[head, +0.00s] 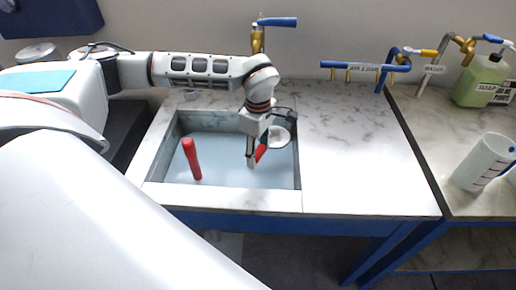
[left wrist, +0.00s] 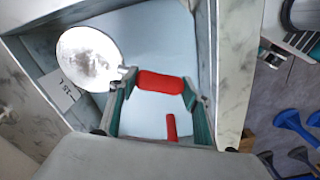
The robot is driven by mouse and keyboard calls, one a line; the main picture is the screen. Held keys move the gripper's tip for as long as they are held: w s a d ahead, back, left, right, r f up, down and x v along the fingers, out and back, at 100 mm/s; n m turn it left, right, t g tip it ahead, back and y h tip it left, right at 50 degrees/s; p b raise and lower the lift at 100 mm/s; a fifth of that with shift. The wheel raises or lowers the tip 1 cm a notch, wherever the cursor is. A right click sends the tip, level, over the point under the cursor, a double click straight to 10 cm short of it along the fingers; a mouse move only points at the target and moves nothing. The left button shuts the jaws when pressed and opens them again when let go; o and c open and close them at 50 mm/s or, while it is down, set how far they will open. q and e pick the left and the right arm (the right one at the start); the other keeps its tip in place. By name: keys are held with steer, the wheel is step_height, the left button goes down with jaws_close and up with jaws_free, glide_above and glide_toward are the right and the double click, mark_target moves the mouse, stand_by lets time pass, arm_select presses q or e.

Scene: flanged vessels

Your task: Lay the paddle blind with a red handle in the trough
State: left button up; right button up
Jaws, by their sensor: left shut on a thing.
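The paddle blind is a round grey metal disc (head: 279,136) with a red handle (head: 261,153). My left gripper (head: 255,157) points down inside the right part of the trough (head: 172,140) and is shut on the red handle. In the left wrist view the red handle (left wrist: 160,83) lies crosswise between the fingers, and the disc (left wrist: 88,58) sticks out to the left; a fingertip hides part of the join. I cannot tell whether the blind touches the trough floor. My right gripper is not in view.
A second red handle (head: 191,158) stands nearly upright in the left part of the trough. A marble worktop (head: 350,150) lies clear to the right. Blue-handled taps (head: 277,22) and a blue pipe rack (head: 365,67) stand behind. A green canister (head: 481,82) and white jug (head: 483,162) are far right.

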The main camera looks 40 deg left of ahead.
arm_select(q)
steer(key=shift+f+b, duration=0.3)
steer(key=shift+f, duration=0.25)
steer(key=shift+f+b, duration=0.3)
steer(key=shift+f, duration=0.05)
step_height(320, 180, down, 2)
steer(key=shift+f+b, duration=0.1)
steer(key=shift+b, duration=0.8)
step_height(320, 180, down, 6)
steer(key=b, duration=0.5)
steer(key=shift+f, duration=0.6)
